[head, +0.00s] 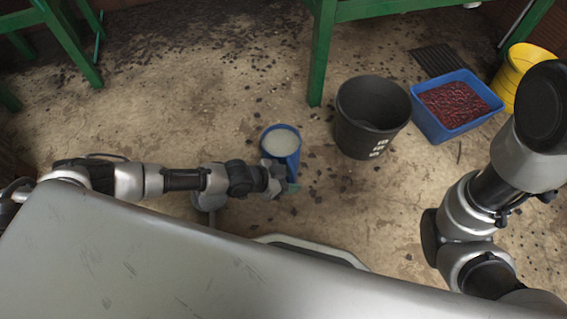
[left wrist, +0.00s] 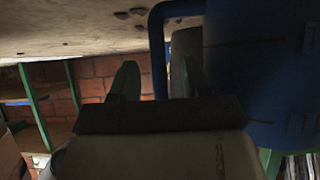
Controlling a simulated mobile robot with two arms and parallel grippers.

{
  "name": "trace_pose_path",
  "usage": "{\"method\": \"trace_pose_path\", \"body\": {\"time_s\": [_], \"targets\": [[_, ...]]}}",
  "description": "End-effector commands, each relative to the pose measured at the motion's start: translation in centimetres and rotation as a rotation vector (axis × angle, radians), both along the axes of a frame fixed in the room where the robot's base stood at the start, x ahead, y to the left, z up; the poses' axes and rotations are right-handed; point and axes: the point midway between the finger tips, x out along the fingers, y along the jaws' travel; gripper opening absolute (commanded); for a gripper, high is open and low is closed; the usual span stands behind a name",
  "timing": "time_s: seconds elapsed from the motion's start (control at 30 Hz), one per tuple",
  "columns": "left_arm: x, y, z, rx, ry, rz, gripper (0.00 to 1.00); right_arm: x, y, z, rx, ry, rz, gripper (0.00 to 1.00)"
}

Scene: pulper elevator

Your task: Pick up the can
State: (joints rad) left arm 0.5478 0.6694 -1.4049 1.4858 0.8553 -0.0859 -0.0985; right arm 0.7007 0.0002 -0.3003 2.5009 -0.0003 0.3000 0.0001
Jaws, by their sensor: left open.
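The can (head: 283,146) is blue with a pale inside or filling and stands on the floor near the middle of the head view. Its blue wall (left wrist: 262,70) fills the right of the left wrist view, with a curved blue handle (left wrist: 158,45) on its side. My left gripper (head: 284,180) is at the near side of the can, partly overlapping it. In the left wrist view the fingers (left wrist: 160,80) are open, with the handle bar showing between them. Whether they touch it, I cannot tell. My right gripper is out of view.
A black bucket (head: 372,112) stands right of the can. Beyond it are a blue crate (head: 434,123) of red berries, a yellow bucket (head: 520,65) and a dark grate (head: 438,58). A green frame leg (head: 322,55) stands behind. Floor left of the can is mostly clear.

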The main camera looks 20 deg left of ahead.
Motion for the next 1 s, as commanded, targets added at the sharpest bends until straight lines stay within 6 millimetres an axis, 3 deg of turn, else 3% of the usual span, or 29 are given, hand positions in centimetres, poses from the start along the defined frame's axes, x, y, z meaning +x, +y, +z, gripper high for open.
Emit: {"method": "trace_pose_path", "body": {"time_s": [0.07, 0.37, 0.67, 1.0], "targets": [[0.41, -0.60, -0.80, 0.000, 0.000, 0.000, 0.47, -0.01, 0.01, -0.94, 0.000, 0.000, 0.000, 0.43], [0.62, -0.89, -0.66, 0.000, 0.000, 0.000, 0.47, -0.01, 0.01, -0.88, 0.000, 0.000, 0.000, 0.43], [0.61, -0.88, -0.67, 0.000, 0.000, 0.000, 0.01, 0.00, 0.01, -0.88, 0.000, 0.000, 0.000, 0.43], [0.66, -0.84, -0.66, 0.001, -0.002, 0.000, 0.00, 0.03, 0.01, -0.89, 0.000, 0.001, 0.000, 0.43]]}}
